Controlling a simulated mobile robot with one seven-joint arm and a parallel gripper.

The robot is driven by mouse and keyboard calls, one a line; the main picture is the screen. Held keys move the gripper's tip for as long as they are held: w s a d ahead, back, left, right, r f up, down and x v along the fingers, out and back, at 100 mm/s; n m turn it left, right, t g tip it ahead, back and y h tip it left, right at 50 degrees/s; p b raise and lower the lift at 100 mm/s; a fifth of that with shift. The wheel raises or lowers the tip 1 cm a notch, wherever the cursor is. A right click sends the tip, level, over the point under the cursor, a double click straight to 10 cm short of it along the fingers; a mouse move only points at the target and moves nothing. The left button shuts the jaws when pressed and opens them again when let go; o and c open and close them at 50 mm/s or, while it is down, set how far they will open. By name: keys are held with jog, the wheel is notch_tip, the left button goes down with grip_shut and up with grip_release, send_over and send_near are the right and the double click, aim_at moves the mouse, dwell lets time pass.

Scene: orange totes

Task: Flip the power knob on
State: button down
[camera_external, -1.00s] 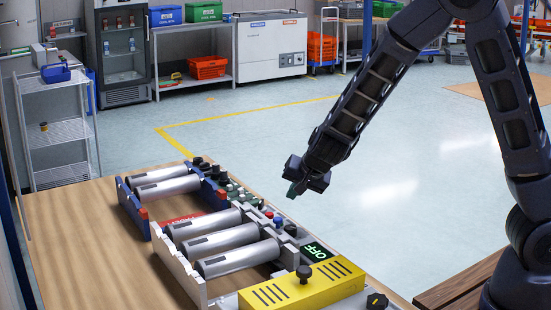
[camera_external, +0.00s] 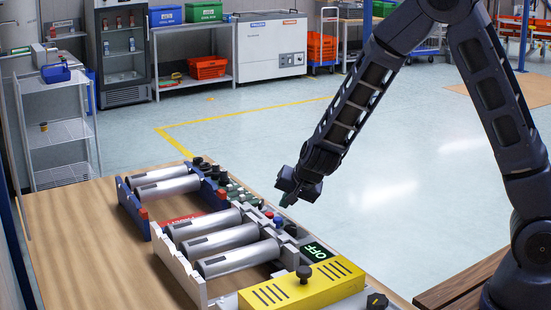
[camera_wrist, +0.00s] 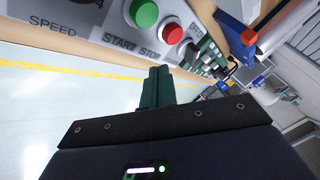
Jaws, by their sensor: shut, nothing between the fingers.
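In the wrist view a black knob (camera_wrist: 186,48) sits on the grey control panel (camera_wrist: 60,20), beside a partly hidden label starting "PO". A red button (camera_wrist: 172,34) and a green button (camera_wrist: 144,13) stand beside it, near the words START and STOP. My gripper (camera_external: 287,203) has dark green fingers and hangs above the panel's right edge there. Its fingers (camera_wrist: 158,72) are together and empty, close below the buttons in the wrist picture. I cannot tell the gap to the knob.
Several silver rollers (camera_external: 220,240) lie left of the panel. A yellow box (camera_external: 325,288) with a black knob (camera_external: 304,273) on top stands at the near end. The wooden table (camera_external: 90,240) has free room at left. Open floor (camera_external: 400,190) lies to the right.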

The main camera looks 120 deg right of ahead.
aim_at(259, 208)
jog(key=shift+w+d+f, duration=0.15)
jog(key=shift+d+f, duration=0.25)
jog(key=shift+f, duration=0.05)
jog(key=shift+w+d, duration=1.3)
jog(key=shift+w, duration=0.05)
jog(key=shift+w, duration=0.5)
dwell(1.4)
jog(key=shift+w+m+g, duration=0.2)
jog(key=shift+m+g, duration=0.1)
jog(key=shift+m, duration=0.1)
jog(key=shift+w+d+m+g, duration=0.1)
jog(key=shift+w+m+g, duration=0.15)
jog(key=shift+m+g, duration=0.55)
jog(key=shift+w+d+m+g, duration=0.1)
jog(key=shift+w+m+g, duration=0.25)
jog(key=shift+m, duration=0.75)
jog(key=shift+w+d, duration=0.25)
jog(key=shift+w, duration=0.1)
jog(key=shift+w+d, duration=0.45)
jog(key=shift+d, duration=0.3)
